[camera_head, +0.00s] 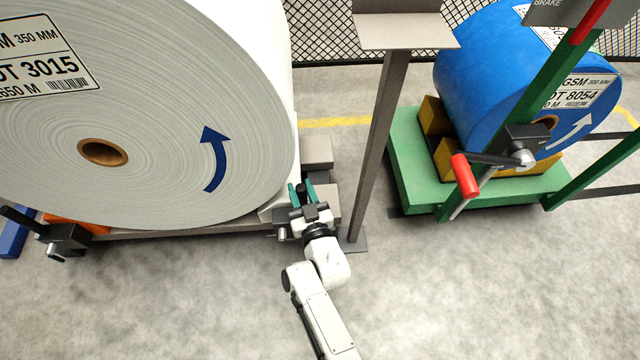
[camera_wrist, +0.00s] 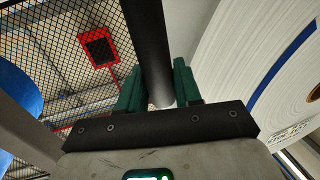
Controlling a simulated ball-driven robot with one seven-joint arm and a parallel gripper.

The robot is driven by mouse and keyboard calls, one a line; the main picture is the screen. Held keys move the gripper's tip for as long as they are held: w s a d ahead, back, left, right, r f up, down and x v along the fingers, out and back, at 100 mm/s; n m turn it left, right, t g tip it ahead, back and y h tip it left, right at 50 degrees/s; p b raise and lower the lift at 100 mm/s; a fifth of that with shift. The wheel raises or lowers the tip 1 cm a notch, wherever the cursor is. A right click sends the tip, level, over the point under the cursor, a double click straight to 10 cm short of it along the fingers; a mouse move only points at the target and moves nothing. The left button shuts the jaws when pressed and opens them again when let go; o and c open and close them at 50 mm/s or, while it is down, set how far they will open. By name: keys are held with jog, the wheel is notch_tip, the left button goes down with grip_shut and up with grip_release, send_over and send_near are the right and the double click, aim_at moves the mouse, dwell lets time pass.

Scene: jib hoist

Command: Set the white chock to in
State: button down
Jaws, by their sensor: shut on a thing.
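The white chock (camera_head: 272,206) is a pale wedge at the lower right edge of the big white roll (camera_head: 150,140). My gripper hides part of it, and I cannot tell whether it touches the roll. My gripper (camera_head: 301,191) has teal fingers and is at the right end of the roll's stand, just right of the chock. In the wrist view my gripper (camera_wrist: 157,82) is shut on a dark round bar (camera_wrist: 150,45), which looks like a handle. In the head view my gripper covers most of this bar.
An orange chock (camera_head: 72,224) and a black lever (camera_head: 20,219) are at the roll's left. A grey post (camera_head: 382,140) stands close to my gripper's right. Farther right, a blue roll (camera_head: 490,75) rests on a green stand (camera_head: 415,170). The floor in front is clear.

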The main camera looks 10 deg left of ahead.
jog(key=shift+d, duration=0.15)
jog(key=c, duration=0.9)
grip_release()
jog(key=shift+s+d+r+p, duration=0.15)
jog(key=shift+s+d+p, duration=0.1)
jog(key=shift+s+p, duration=0.15)
jog(key=p+v, duration=0.6)
jog(key=v, duration=0.3)
jog(key=shift+s+d, duration=0.2)
jog(key=shift+s, duration=0.15)
